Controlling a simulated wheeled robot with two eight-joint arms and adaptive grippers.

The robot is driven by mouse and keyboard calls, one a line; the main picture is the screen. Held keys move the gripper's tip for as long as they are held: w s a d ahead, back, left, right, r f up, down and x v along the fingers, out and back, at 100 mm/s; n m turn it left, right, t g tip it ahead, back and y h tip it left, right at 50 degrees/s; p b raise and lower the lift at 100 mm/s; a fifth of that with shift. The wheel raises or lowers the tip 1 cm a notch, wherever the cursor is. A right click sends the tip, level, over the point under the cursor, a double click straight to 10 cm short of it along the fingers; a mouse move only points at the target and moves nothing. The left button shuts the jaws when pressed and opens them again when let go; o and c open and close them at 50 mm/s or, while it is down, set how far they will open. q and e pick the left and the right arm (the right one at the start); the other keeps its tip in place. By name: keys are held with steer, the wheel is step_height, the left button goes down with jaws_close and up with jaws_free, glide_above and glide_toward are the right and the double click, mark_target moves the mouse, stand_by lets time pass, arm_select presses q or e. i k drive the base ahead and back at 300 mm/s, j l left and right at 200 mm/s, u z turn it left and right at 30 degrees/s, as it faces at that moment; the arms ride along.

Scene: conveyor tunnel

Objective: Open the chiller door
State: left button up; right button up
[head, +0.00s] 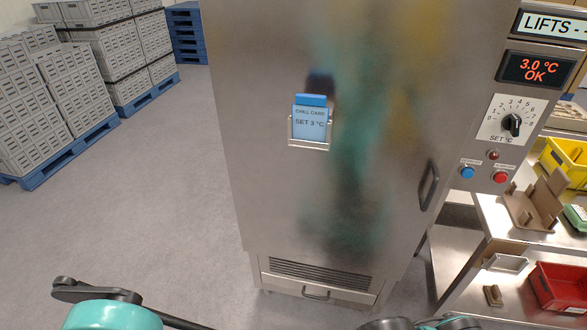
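The chiller (225,70) is a tall stainless steel cabinet filling the middle of the head view. Its broad front door (285,200) looks shut and carries a blurred teal and yellow reflection. A dark upright door handle (428,185) sits near the door's right edge. Teal and dark parts of my arms show at the bottom edge, apart from the handle. I make out no fingertips of either gripper in the head view.
A blue chill card (310,124) reading SET 3 °C sits in a holder on the door. To the right are a display (541,69) reading 3.0 °C OK, a dial (512,125) and a steel shelf (455,285) with bins. Crates (75,85) stand left; floor between is clear.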

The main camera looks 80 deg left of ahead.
mark_target(405, 83)
steer(key=u, duration=2.5)
